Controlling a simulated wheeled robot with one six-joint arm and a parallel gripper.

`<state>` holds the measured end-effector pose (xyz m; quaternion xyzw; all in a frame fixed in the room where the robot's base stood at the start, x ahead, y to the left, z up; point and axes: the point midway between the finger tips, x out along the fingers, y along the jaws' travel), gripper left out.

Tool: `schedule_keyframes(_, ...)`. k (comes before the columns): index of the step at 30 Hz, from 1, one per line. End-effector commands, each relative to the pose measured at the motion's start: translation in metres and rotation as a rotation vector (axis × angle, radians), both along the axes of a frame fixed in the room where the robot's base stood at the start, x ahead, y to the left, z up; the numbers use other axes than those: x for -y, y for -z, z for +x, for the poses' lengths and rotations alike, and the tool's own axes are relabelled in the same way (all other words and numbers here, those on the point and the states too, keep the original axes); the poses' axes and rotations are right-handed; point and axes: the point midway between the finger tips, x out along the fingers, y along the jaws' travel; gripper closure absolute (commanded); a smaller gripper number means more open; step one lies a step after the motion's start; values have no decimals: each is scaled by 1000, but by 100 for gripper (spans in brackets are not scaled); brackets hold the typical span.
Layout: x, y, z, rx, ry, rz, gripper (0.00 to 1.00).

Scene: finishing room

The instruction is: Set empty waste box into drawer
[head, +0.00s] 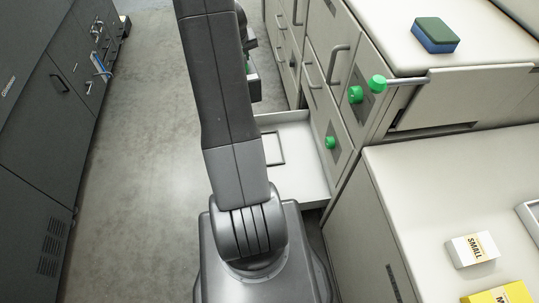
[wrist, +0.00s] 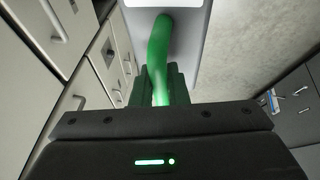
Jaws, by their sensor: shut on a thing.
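In the wrist view, my gripper (wrist: 160,88) is shut on a curved green handle (wrist: 158,48). The handle runs up to a light grey body (wrist: 193,35) with a white patch at the picture's top edge. It looks like the waste box, only partly in view, and I cannot see inside it. In the head view, my arm hides the box and most of my gripper (head: 251,75). The drawer (head: 310,173) is pulled out low on the right of my arm. Its visible floor is bare except for a dark rectangular outline.
Pale cabinets (head: 330,105) with green knobs stand on the right. A green-and-blue sponge (head: 435,36) lies on the counter. A small labelled box (head: 473,249) and a yellow box (head: 500,294) stand nearer. Dark cabinets (head: 45,100) line the left. The floor between (head: 145,130) is clear.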

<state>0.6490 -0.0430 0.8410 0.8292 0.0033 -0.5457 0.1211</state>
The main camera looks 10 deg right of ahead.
Motion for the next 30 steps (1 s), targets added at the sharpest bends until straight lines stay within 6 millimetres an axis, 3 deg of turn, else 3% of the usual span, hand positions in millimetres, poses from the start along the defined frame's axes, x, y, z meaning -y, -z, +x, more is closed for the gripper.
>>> schedule_keyframes(1,4,25,3,-1,6,0,100)
schedule_keyframes(30,71,288,46,0,107,1,100)
